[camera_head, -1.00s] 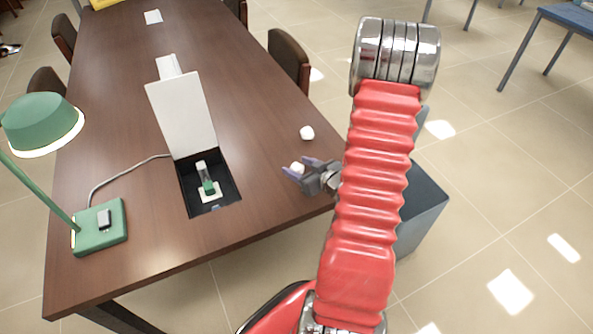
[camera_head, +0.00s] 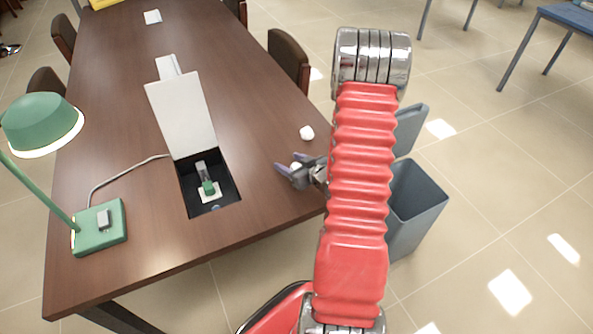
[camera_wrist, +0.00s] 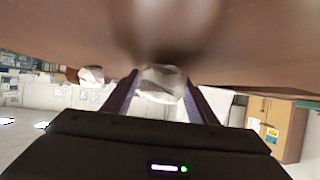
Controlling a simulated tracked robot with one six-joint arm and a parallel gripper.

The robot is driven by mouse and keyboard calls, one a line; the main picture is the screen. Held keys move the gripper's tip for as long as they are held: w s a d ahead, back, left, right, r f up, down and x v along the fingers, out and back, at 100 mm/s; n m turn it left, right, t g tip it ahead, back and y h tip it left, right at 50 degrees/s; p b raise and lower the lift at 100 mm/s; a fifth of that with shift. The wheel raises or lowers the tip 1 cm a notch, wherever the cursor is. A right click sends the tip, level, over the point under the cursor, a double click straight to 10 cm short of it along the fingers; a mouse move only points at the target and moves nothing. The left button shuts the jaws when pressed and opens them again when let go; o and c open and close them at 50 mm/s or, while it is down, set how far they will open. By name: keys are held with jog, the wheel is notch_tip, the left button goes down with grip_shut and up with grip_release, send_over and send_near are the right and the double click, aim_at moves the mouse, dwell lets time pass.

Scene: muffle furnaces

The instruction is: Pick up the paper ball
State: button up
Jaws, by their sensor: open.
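One white crumpled paper ball (camera_head: 296,166) is on the brown table (camera_head: 245,105) near its right edge, between the fingers of my gripper (camera_head: 299,167). In the wrist view this ball (camera_wrist: 162,84) sits centred between the two purple fingers of my gripper (camera_wrist: 163,88), which are spread apart. I cannot tell whether either finger touches it. A second white paper ball (camera_head: 307,133) lies on the table just beyond the gripper; it also shows left of the fingers in the wrist view (camera_wrist: 91,74). My red arm hides part of the table's right edge.
An open white-lidded box (camera_head: 183,118) with a dark recess stands left of the gripper. A green lamp (camera_head: 98,226) is at the table's left. A grey bin (camera_head: 418,211) with an open lid stands on the floor to the right. A chair (camera_head: 288,62) is behind.

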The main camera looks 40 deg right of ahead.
jog(key=shift+c, duration=0.3)
jog(key=c, duration=1)
jog(key=shift+o, duration=0.2)
